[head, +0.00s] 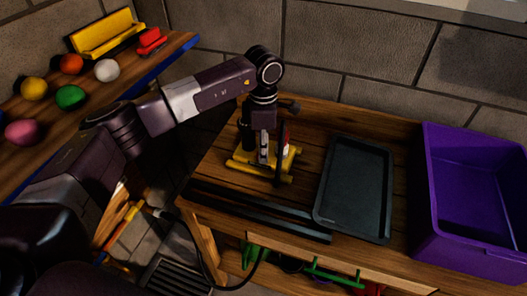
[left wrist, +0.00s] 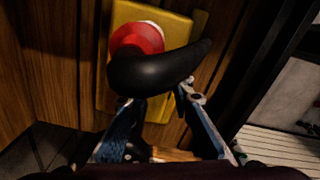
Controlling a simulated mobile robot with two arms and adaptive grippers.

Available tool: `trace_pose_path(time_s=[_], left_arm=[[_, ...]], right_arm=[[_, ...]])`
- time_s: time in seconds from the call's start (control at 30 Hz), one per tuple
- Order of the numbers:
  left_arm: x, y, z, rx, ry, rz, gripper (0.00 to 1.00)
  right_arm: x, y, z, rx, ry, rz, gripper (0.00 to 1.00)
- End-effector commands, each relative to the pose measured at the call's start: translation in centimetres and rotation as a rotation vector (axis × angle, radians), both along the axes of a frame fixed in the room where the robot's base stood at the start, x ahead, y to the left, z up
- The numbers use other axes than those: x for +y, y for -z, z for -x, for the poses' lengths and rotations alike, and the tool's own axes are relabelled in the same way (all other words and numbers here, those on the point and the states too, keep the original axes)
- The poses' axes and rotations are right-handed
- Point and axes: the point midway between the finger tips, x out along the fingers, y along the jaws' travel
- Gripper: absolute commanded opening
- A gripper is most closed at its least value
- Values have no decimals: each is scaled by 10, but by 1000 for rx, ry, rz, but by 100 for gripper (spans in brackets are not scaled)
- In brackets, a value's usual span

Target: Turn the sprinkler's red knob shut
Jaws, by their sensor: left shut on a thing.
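The sprinkler has a yellow base (head: 240,166) and stands on the wooden bench, partly hidden by my left arm. Its red knob (head: 287,135) shows as a small patch beside my gripper. In the left wrist view the round red knob (left wrist: 135,38) sits in front of the yellow base (left wrist: 178,32). A black curved piece (left wrist: 155,71) crosses in front of the knob's lower part. My left gripper (left wrist: 158,97) points down at the sprinkler, its fingers on either side of the black piece, shut on it. My right gripper is out of view.
A dark tray (head: 356,188) and a purple bin (head: 470,200) stand to the right on the bench. Dark flat bars (head: 262,212) lie along its front edge. A shelf at left holds several coloured balls (head: 70,97). A stone wall rises behind.

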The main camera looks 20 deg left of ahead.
Motion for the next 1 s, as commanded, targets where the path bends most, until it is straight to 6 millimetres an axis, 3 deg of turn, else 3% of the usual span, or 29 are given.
trace_pose_path(time_s=[0.7, 0.73, 0.77, 1.0], left_arm=[[0, -1, -1, -1, -79, 1, 0], [0, -1, -1, -1, -79, 1, 24], [0, -1, -1, -1, -79, 1, 28], [0, 0, -1, 0, -78, 0, 29]], right_arm=[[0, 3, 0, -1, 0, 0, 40], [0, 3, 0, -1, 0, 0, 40], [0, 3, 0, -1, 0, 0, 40], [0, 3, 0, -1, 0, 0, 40]])
